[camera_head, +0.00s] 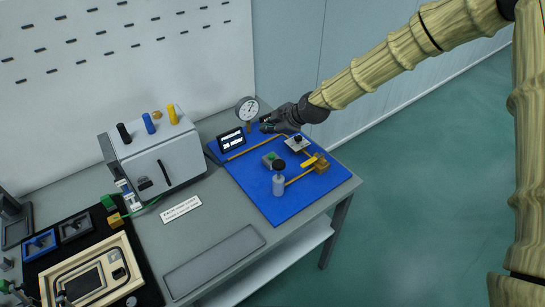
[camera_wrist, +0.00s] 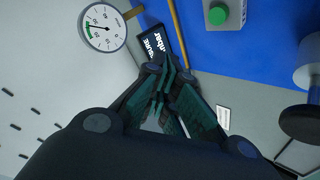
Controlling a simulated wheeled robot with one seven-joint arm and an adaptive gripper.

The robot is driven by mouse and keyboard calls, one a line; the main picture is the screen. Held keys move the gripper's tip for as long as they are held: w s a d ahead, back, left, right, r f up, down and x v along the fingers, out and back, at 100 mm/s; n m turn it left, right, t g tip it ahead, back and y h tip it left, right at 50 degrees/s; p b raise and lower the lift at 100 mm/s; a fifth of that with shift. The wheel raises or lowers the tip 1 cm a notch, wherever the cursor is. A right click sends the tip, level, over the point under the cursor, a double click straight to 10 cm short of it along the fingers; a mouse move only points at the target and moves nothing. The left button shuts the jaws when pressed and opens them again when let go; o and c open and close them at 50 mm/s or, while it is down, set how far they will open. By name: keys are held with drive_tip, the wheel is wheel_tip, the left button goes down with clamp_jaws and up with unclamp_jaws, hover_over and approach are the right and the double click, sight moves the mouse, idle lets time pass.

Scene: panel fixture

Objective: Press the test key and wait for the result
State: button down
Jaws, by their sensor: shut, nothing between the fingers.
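A grey box with a green push button (camera_head: 271,159) sits on the blue board (camera_head: 252,186); the button also shows at the top of the wrist view (camera_wrist: 218,14). Its label, if any, is not readable. A black display (camera_head: 231,139) stands at the board's back left; in the wrist view the display (camera_wrist: 158,45) is partly hidden by my fingers and its reading cannot be made out. A round gauge (camera_head: 247,110) stands behind it; in the wrist view its needle points left, by a green band. My gripper (camera_head: 266,123) is shut and empty, above the board's back edge near the gauge.
A grey machine (camera_head: 157,160) stands left. The front table strip is mostly clear.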

drive_tip(key=b, duration=0.3)
hover_over(270, 157)
wheel_tip(270, 157, down, 8)
drive_tip(key=shift+w+r, duration=0.1)
drive_tip(key=shift+r, duration=0.1)
drive_tip(key=shift+f+b, duration=0.55)
drive_tip(key=shift+f, duration=0.2)
drive_tip(key=shift+f, duration=0.15)
idle(0.9)
drive_tip(key=shift+a+f+b, duration=0.1)
drive_tip(key=shift+f+b, duration=0.15)
drive_tip(key=shift+b, duration=0.15)
drive_tip(key=shift+f+b, duration=0.35)
drive_tip(key=shift+f, duration=0.15)
idle(1.0)
drive_tip(key=shift+r, duration=0.25)
drive_tip(key=shift+r+p, duration=0.3)
drive_tip(key=shift+r, duration=0.4)
